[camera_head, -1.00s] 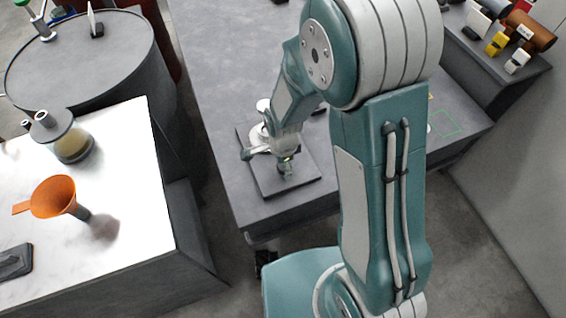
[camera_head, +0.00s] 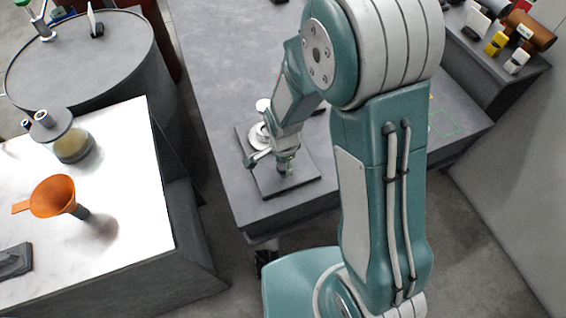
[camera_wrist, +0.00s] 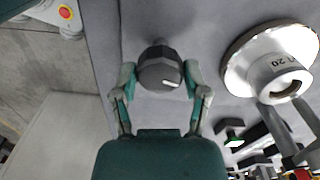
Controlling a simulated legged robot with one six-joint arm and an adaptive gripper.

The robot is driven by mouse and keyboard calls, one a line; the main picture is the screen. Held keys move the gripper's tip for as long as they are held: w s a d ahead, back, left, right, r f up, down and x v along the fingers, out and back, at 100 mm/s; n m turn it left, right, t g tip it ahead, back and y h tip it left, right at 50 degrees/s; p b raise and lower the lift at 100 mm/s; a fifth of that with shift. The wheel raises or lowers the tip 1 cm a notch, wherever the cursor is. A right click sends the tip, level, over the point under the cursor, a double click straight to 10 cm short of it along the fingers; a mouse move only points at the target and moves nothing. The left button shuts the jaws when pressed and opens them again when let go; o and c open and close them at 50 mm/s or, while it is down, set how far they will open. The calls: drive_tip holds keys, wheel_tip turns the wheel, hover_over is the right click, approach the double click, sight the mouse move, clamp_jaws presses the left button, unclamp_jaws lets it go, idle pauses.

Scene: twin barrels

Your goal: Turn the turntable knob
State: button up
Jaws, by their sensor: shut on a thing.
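The turntable knob (camera_wrist: 160,66) is a dark grey faceted knob with a white mark on its face, in the upper middle of the wrist view. My gripper (camera_wrist: 160,76) has one finger on each side of it and is shut on it. In the head view my gripper (camera_head: 285,166) is low over the front of a dark square plate (camera_head: 300,183) on the grey table. The knob is hidden there by my gripper. A round pale metal piece (camera_wrist: 240,66) marked 20 stands to the right of the knob in the wrist view.
A white-topped counter (camera_head: 140,215) at left holds an orange funnel (camera_head: 52,197) and a flask (camera_head: 72,148). A dark barrel (camera_head: 110,65) stands behind it. The grey table (camera_head: 215,60) is mostly clear behind the plate. A red button (camera_wrist: 66,12) shows in the wrist view.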

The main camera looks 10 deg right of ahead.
drive_tip(key=n, duration=0.7)
drive_tip(key=shift+w, duration=0.1)
drive_tip(key=n, duration=0.6)
drive_tip(key=shift+n, duration=0.4)
drive_tip(key=n, duration=0.7)
drive_tip(key=shift+w, duration=0.1)
drive_tip(key=n, duration=0.6)
drive_tip(key=shift+a+r+n, duration=0.1)
drive_tip(key=shift+n, duration=0.3)
drive_tip(key=o, duration=1)
drive_tip(key=shift+o, duration=0.7)
